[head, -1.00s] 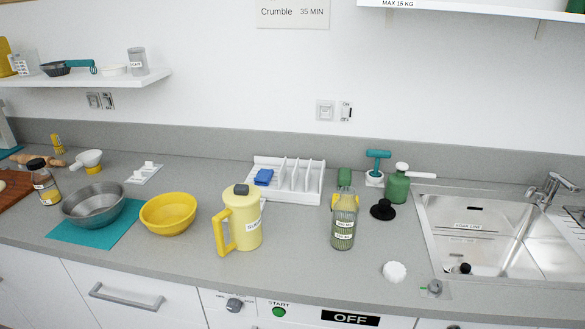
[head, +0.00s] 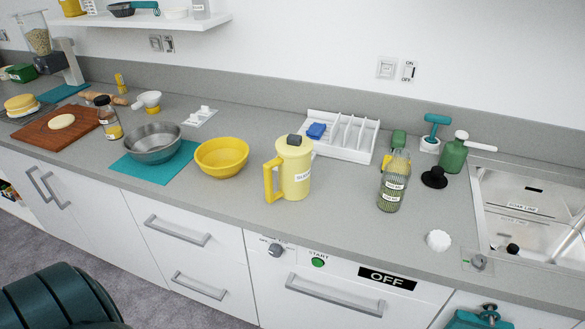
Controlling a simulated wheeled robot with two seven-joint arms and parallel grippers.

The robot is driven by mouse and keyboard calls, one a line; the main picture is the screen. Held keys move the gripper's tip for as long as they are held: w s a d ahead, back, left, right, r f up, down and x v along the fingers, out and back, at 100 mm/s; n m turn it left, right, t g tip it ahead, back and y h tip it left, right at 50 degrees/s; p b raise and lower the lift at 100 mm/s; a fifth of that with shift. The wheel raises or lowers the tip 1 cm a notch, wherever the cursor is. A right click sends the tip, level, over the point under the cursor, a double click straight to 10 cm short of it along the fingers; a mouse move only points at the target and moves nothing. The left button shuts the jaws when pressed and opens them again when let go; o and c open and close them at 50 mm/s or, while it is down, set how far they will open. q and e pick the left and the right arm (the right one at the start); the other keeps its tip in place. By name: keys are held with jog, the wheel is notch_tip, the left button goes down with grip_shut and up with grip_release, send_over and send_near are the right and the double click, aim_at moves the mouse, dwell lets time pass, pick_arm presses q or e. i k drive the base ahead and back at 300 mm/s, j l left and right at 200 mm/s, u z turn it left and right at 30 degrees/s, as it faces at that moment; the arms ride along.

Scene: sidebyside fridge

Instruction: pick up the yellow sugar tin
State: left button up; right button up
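A yellow lidded container (head: 294,168) with a side handle, a dark knob on its lid and a white label stands upright on the grey counter, right of the yellow bowl. Its label is too small to read for sure, so I cannot confirm that it is the sugar tin. Another yellow item (head: 72,8) is cut off by the top edge, on the wall shelf. Neither of my grippers can be made out. Dark teal parts show at the bottom left and bottom right edges.
Left of the container are a yellow bowl (head: 221,158) and a metal bowl (head: 153,143) on a teal mat. A white rack (head: 340,152) stands behind; a labelled bottle (head: 393,184) is to its right. The sink (head: 520,210) is far right. Counter in front is clear.

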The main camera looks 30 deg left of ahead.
aim_at(294, 173)
jog(key=i+l+u, duration=0.1)
jog(key=u, duration=0.65)
jog(key=i+l+u, duration=0.1)
jog(key=l+u, duration=0.25)
jog(key=l, duration=0.2)
jog(key=l+u, duration=0.3)
jog(key=l, duration=1.25)
jog(key=i+u, duration=0.05)
